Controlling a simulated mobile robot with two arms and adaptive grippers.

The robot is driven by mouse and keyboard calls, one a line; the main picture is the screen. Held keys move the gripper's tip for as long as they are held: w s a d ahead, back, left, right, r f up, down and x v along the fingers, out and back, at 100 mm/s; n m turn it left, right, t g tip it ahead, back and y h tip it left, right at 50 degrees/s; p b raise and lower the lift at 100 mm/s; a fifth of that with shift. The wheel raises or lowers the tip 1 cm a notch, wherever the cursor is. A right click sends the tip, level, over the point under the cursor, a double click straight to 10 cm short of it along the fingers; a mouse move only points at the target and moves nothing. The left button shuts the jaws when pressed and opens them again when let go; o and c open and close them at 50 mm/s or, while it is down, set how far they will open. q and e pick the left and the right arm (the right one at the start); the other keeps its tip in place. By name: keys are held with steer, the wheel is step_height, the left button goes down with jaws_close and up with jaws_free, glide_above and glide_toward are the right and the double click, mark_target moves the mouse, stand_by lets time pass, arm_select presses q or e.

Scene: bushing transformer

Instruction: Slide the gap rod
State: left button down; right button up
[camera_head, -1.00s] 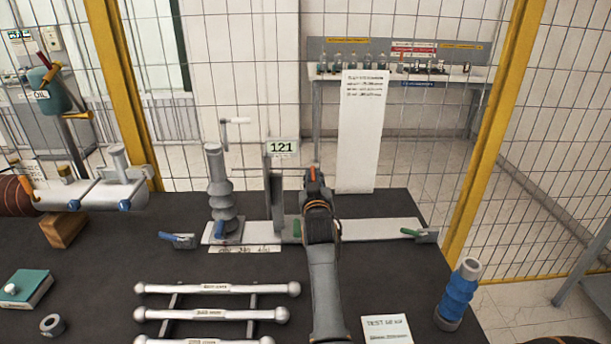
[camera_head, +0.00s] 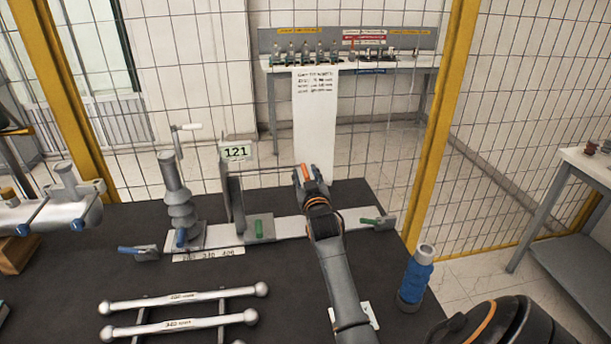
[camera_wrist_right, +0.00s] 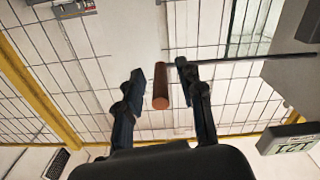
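My right gripper (camera_head: 308,174) is over the bench, to the right of the grey post with the "121" sign (camera_head: 236,153). In the right wrist view its two fingers (camera_wrist_right: 161,76) stand apart. An orange-brown cylinder (camera_wrist_right: 160,92), which looks like the gap rod's handle, is between them with a visible gap on each side. It also shows as an orange tip in the head view (camera_head: 306,171). A thin dark bar (camera_wrist_right: 255,59) runs rightward from behind one finger; I cannot tell whether it joins the cylinder. My left gripper is not in view.
A grey ribbed insulator with a crank (camera_head: 180,203) stands left of the post. A light base strip with green-handled clamps (camera_head: 290,228) runs under my right arm. Silver rods (camera_head: 185,297) lie in front, and a blue cylinder (camera_head: 415,280) stands at the right edge. Wire fencing is behind.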

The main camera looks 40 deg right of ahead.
steer(key=shift+s+a+r, duration=0.1)
steer(key=v, duration=1.1)
steer(key=shift+s, duration=0.4)
steer(key=shift+a, duration=0.15)
